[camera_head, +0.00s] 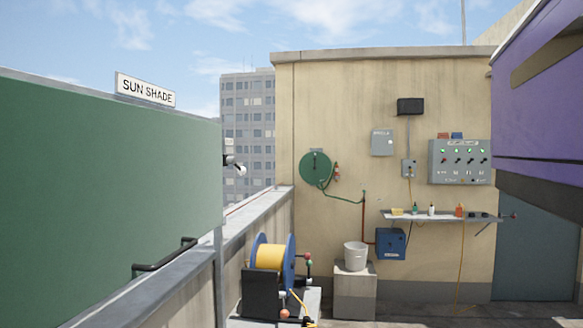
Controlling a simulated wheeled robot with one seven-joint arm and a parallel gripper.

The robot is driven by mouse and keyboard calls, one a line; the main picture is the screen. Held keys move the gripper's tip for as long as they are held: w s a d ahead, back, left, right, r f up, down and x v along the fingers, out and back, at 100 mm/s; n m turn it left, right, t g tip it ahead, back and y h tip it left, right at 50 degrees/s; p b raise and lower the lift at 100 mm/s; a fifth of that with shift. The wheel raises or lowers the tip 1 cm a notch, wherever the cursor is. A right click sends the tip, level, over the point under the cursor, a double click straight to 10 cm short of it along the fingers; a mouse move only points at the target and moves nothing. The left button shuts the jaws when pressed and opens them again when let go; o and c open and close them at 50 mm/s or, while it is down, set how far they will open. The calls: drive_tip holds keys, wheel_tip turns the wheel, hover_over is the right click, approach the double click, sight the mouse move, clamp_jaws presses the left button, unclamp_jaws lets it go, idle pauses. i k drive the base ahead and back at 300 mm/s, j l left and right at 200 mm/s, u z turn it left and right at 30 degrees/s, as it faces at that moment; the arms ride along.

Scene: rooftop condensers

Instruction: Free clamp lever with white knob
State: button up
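A small dark fitting with a rounded white end (240,170) sticks out from the right edge of the green panel (100,180), at mid-picture height. It looks like the clamp lever with the white knob, but it is too small to be sure. The panel carries a white sign reading SUN SHADE (146,91) on its top edge. A black bar handle (165,257) is at the panel's lower right. My gripper is not in view.
A hose reel with yellow hose (268,256) stands by the parapet (255,225). A white bucket (355,256) sits on a block. A shelf (440,216) and control panel (459,161) are on the far wall. A purple panel (540,100) fills the upper right.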

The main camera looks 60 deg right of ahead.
sight(238, 167)
drive_tip(key=z, duration=1.1)
